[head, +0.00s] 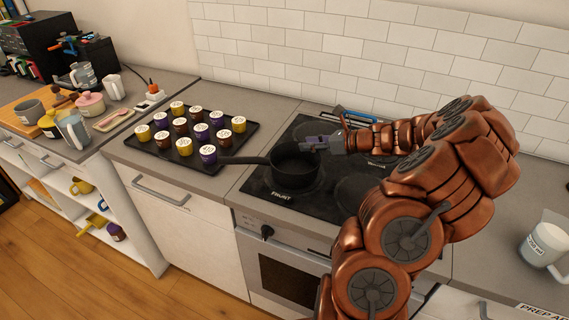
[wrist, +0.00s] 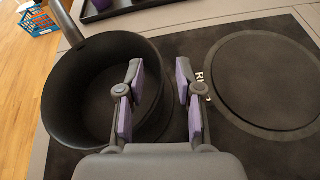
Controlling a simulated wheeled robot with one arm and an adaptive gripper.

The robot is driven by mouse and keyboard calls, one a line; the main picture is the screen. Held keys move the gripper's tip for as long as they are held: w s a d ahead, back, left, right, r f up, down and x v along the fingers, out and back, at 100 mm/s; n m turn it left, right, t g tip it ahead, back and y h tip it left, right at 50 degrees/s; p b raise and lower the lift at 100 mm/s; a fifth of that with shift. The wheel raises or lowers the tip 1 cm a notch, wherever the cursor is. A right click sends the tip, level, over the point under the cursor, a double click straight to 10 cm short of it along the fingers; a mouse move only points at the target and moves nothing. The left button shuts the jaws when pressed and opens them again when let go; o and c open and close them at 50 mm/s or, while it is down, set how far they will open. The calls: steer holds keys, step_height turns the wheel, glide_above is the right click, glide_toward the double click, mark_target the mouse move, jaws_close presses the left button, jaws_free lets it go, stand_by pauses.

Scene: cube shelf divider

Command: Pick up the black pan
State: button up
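The black pan (head: 294,172) stands on the front left of the dark cooktop, with its long handle pointing left toward the tray. In the wrist view the pan (wrist: 62,100) fills the left side, and its handle runs off the top left. My gripper (head: 318,143) is at the pan's right rim. In the wrist view my gripper (wrist: 160,95) is open, with purple pads on its fingers. The left finger is over the pan's opening and the right finger is outside it, above the cooktop. The right stretch of rim lies between the fingers. I cannot tell whether they touch it.
A black tray (head: 240,146) with several yellow, purple and brown jars stands left of the cooktop (head: 352,196). A blue-handled object (head: 355,114) lies behind. A white mug (head: 543,244) stands at far right. Mugs and pots crowd the left counter.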

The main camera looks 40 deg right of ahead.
steer(key=shift+w+a+f, duration=0.25)
steer(key=shift+w, duration=0.25)
jaws_close()
stand_by(0.3)
